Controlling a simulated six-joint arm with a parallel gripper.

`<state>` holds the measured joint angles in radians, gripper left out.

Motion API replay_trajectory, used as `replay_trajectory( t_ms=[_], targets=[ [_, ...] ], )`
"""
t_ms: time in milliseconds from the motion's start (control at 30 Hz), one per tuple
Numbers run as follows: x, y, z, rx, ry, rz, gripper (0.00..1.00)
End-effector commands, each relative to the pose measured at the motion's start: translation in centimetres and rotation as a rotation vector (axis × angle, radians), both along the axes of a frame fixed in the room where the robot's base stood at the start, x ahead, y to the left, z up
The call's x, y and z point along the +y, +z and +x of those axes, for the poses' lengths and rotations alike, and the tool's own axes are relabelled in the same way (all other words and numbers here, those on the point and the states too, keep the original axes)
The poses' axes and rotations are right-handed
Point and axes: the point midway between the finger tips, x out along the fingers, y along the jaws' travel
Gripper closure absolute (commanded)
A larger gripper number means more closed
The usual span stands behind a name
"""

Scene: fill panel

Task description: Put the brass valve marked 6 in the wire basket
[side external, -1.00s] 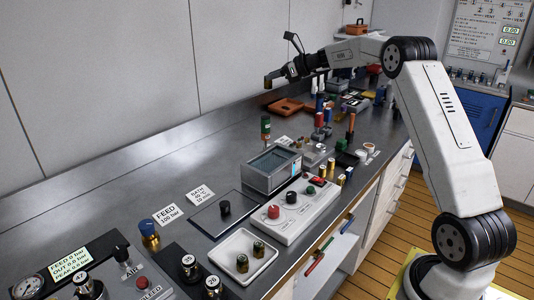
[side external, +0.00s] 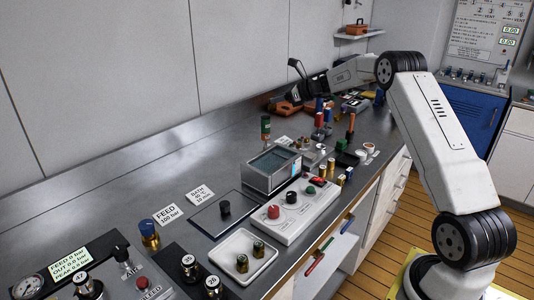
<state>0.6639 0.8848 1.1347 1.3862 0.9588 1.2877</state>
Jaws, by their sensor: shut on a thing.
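My gripper (side external: 277,103) is at the far end of the bench, low over the orange tray (side external: 287,108). It is shut on a small brass-coloured piece that looks like a valve. That piece is mostly hidden now, and no number can be read on it. Two brass valves stand in the white tray (side external: 230,266) near the front, their marks too small to read. Brass valves with dark numbered tops (side external: 189,266) stand at the front left. I cannot make out the wire basket with certainty; the open bath tank (side external: 265,163) has a grid-like inside.
A white control box (side external: 281,219) with red and black knobs stands before the tank. The bench strip along the back wall is mostly clear.

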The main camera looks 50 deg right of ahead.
Motion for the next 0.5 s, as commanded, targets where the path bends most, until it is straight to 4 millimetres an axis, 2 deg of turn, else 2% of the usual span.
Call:
replay_trajectory(
  t_ms=[100, 500],
  targets=[
    [0.0, -2.4, 0.0, 0.002, 0.0, 0.003, 1.0],
    [0.0, -10.0, 0.0, 0.002, -0.001, 0.001, 1.0]
  ],
)
